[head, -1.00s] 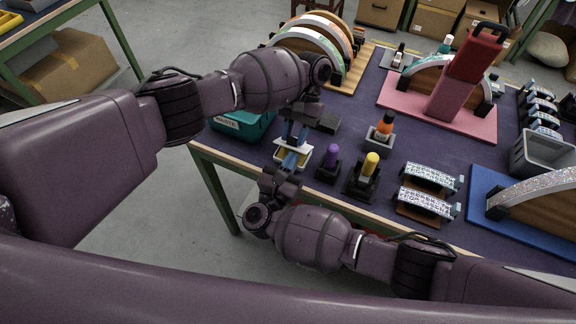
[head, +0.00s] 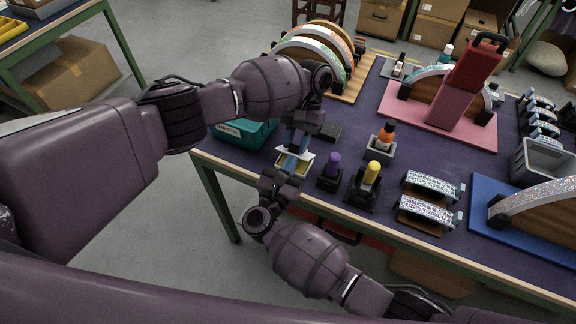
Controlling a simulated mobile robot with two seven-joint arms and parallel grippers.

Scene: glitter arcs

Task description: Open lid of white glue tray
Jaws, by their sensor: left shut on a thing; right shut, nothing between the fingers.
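The white glue tray (head: 308,157), with yellow showing at its front, is at the table's near left edge, largely covered by my grippers. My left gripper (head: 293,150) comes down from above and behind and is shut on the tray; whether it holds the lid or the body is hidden. My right gripper (head: 287,166) reaches up from the near side, shut and empty, its fingers close in front of the tray. Whether they touch it, and how far the lid stands open, I cannot tell.
A purple-capped bottle (head: 333,161) and a yellow-capped one (head: 372,172) stand in dark holders just right of the tray. An orange bottle (head: 386,137) is behind them. A teal waste bin (head: 262,133) is at left. Glittery arcs (head: 434,183) lie farther right.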

